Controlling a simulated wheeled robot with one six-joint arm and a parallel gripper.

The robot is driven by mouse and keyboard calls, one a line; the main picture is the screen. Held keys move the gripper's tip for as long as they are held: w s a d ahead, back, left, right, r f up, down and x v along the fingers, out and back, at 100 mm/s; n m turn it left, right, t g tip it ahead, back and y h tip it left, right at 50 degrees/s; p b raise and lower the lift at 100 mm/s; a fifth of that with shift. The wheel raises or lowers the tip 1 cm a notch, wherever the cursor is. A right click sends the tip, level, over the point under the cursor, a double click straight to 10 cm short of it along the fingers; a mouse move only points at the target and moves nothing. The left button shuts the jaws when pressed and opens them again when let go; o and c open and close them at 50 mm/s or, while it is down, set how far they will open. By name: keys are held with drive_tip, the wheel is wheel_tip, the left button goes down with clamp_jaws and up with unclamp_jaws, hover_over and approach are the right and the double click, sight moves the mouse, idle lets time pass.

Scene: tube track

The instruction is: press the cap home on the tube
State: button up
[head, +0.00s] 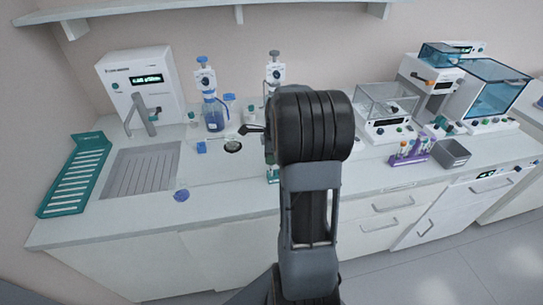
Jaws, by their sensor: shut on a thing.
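Several small tubes with coloured caps (405,146) stand in a purple rack (408,160) on the right part of the bench. They are too small to tell how each cap sits. A round blue piece (181,195), perhaps a cap, lies near the bench's front edge at left. My dark arm rises through the middle of the head view, and its wrist hides the bench behind it.
A teal slotted rack (75,178) and a grey ribbed drainer (142,172) are at left. A white machine (142,83) and a blue bottle dispenser (212,112) stand behind. A balance (388,115) and a grey bin (451,153) are at right. The front left bench is mostly clear.

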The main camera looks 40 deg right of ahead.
drive_tip(key=o, duration=0.8)
drive_tip(key=r, duration=0.4)
drive_tip(key=d+r, duration=0.1)
drive_tip(key=r, duration=0.4)
drive_tip(key=s+r, duration=0.1)
drive_tip(key=r, duration=0.3)
drive_tip(key=shift+d+r+b, duration=0.15)
drive_tip(key=shift+r+b, duration=0.2)
idle(0.6)
